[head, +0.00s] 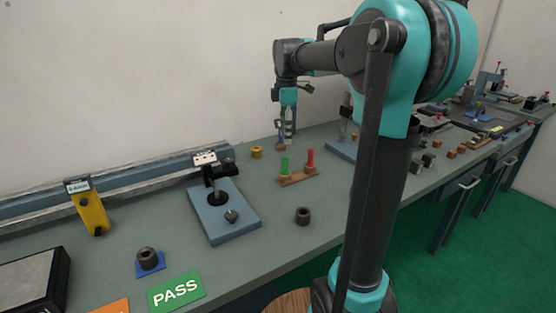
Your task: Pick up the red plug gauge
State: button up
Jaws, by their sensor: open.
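The red plug gauge (310,159) stands upright at the right end of a small wooden stand (297,178) on the bench. A green plug gauge (284,166) stands at the stand's left end. My gripper (289,134) points down, behind the stand and a little left of the red gauge in the picture. It is open and appears apart from the red gauge. The fingertips are small here, and their height above the bench is hard to judge.
A small blue-and-brown item (280,144) is beside my fingertips. A brass ring (256,152), a dark ring (303,215) and a grey-blue fixture plate (240,226) are nearby. A yellow handheld device (89,208) and a green PASS card (176,291) are farther left. My arm hides part of the bench.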

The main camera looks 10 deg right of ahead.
aim_at(310, 162)
jog(key=k, duration=1)
